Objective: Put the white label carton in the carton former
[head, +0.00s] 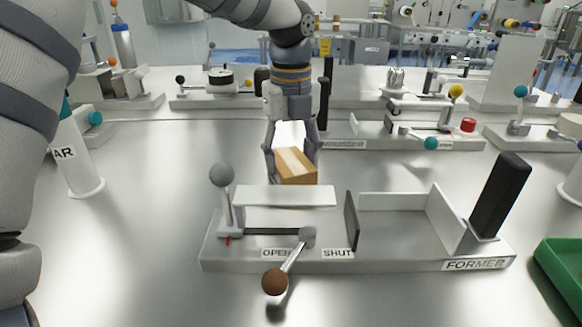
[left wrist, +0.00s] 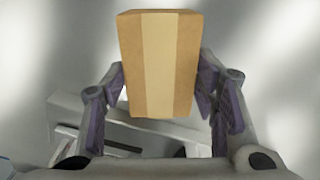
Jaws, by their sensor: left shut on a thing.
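A tan carton (head: 297,168) with a paler stripe hangs in my left gripper (head: 290,160), behind the former. It is tilted in the head view; the left wrist view shows the carton (left wrist: 160,65) between both fingers (left wrist: 162,85). No label can be made out clearly. The carton former (head: 355,258) is a grey base marked FORMER at its right end. It has white walls (head: 392,202) on the right, a dark upright plate (head: 351,221) in the middle and a white panel (head: 285,196) on the left. A brown-knobbed lever (head: 275,282) leans forward by the OPEN and SHUT labels. My right gripper is not in view.
A grey-knobbed post (head: 222,176) rises at the former's left end and a black block (head: 500,195) at its right. A green tray (head: 562,275) is at the lower right. A white cylinder (head: 80,165) stands left. Other fixtures line the back; the table front left is clear.

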